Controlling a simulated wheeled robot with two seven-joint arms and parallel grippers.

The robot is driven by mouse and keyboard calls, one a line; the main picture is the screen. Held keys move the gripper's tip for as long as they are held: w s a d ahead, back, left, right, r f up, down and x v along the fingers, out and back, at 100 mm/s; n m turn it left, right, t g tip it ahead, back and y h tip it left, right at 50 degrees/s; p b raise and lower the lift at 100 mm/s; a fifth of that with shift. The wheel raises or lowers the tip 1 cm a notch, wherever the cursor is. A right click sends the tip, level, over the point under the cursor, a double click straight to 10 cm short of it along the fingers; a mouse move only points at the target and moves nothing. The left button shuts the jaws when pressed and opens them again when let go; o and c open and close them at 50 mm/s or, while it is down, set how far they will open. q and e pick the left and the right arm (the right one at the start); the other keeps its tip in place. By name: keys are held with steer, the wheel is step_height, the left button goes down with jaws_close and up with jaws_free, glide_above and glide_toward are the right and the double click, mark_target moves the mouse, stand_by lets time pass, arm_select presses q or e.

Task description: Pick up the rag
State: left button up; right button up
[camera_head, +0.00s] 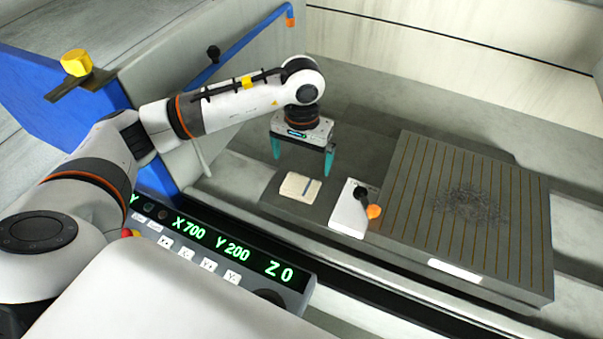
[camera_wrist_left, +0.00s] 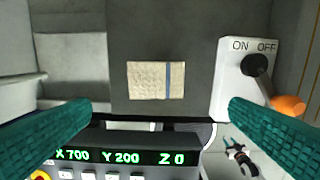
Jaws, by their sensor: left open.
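The rag (camera_head: 300,187) is a folded cream cloth with a blue-grey stripe near one end. It lies flat on the dark grey surface, left of the switch box. In the left wrist view the rag (camera_wrist_left: 147,80) is in the upper middle, between the lines of the two fingers and beyond their tips. My left gripper (camera_head: 303,158) is open and empty, with teal fingers pointing down above and behind the rag in the head view. Both teal fingers also show in the left wrist view (camera_wrist_left: 160,108), wide apart. My right gripper is not in view.
A white switch box (camera_head: 348,212) marked ON and OFF, with an orange-knobbed lever (camera_head: 374,211), stands close right of the rag. A grooved block (camera_head: 420,200) with dark shavings lies farther right. A readout panel (camera_head: 215,245) runs along the front. Pliers (camera_wrist_left: 240,157) lie at lower right.

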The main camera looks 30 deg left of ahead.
arm_select(q)
steer(key=p, duration=0.1)
glide_above(300, 185)
steer(key=f, duration=0.2)
steer(key=s+f, duration=0.1)
steer(key=f, duration=0.1)
steer(key=shift+d, duration=0.35)
steer(key=shift+w+f, duration=0.2)
steer(key=shift+f, duration=0.45)
steer(key=f+p, duration=0.1)
steer(key=f, duration=0.2)
steer(key=f+p, duration=0.1)
steer(key=shift+w+a+f+p, duration=0.2)
steer(key=shift+w+a+p, duration=0.15)
steer(key=shift+f, duration=0.4)
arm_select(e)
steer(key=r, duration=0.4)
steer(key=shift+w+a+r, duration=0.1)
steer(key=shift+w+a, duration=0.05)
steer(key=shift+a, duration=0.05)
arm_select(q)
steer(key=shift+c, duration=0.2)
steer(key=c, duration=0.9)
